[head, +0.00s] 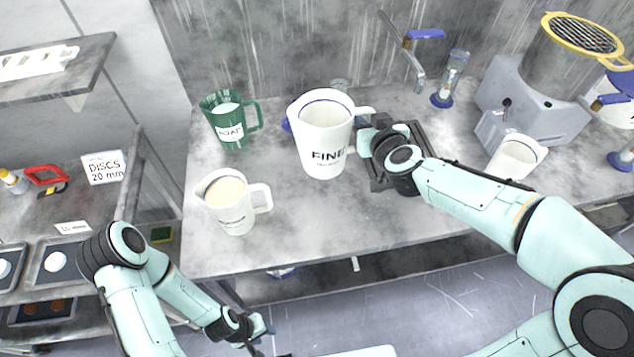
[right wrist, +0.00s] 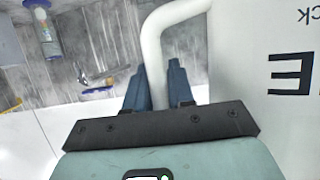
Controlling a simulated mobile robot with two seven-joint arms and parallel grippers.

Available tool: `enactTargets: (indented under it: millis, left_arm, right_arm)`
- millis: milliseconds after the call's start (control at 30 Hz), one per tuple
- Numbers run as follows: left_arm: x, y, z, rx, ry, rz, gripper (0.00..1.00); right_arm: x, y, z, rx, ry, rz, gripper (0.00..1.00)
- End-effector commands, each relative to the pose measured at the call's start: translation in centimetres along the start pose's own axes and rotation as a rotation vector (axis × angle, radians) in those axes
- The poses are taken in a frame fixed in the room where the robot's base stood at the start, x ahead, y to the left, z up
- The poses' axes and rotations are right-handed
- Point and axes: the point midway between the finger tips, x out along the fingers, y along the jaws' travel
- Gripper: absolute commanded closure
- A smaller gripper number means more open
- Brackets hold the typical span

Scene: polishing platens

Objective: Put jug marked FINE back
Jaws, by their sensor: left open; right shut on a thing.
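The white jug marked FINE (head: 323,150) is upright at the middle of the bench, its handle to the right. My right gripper (head: 368,136) is shut on that handle. In the right wrist view the white handle (right wrist: 152,55) runs between the fingers (right wrist: 158,88), and the jug's side with upside-down lettering (right wrist: 265,60) fills the right. Whether the jug's base touches the bench is unclear. My left gripper (head: 258,336) is open and empty, low in front of the bench, well away from the jug.
A green SOAP jug (head: 231,122) and a white jug of pale liquid (head: 232,205) stand left of the FINE jug. A dark tray (head: 418,134) lies behind my right gripper. Another white jug (head: 517,157) stands by the grey machine (head: 530,105). The bench front (head: 330,235) is clear.

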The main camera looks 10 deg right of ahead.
Motion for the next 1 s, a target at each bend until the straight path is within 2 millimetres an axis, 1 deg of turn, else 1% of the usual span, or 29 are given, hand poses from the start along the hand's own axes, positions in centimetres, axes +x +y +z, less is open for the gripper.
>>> enactTargets:
  millis: [67,167,267,400,500,633,733,800,933,1000]
  left_arm:
    - [0.2,-0.2,0.3,-0.002,-0.004,-0.001,0.57]
    - [1.2,-0.8,1.2,-0.005,-0.015,-0.005,0.57]
    - [3.0,-2.0,2.6,-0.012,-0.034,-0.012,0.57]
    - [6.2,-3.8,4.5,-0.021,-0.058,-0.02,0.57]
    - [8.2,-4.8,5.3,-0.025,-0.069,-0.024,0.57]
    - [10.3,-5.7,5.8,-0.028,-0.078,-0.027,0.57]
    - [11.2,-6.1,6.0,-0.029,-0.081,-0.028,0.57]
    - [11.5,-6.2,6.0,-0.029,-0.082,-0.028,0.57]
    - [11.7,-6.3,6.1,-0.029,-0.082,-0.029,0.57]
    - [12.1,-6.5,6.2,-0.03,-0.084,-0.029,0.57]
  right_arm:
    - [0.0,0.0,0.3,0.001,-0.001,0.0,1.0]
    - [0.3,0.0,1.4,0.001,-0.006,0.0,1.0]
    - [1.1,0.0,3.5,0.0,-0.008,0.0,1.0]
    - [2.5,0.0,6.9,0.0,-0.008,0.0,1.0]
    - [3.6,0.0,9.4,0.0,-0.009,0.0,1.0]
    - [4.9,0.0,12.2,-0.001,-0.005,0.001,1.0]
    - [5.6,0.1,13.7,0.0,-0.004,0.002,1.0]
    - [5.9,0.1,14.3,0.0,-0.002,0.001,1.0]
    - [6.2,0.0,14.9,0.001,-0.001,0.0,1.0]
    - [6.5,0.0,15.7,0.0,-0.002,0.001,1.0]
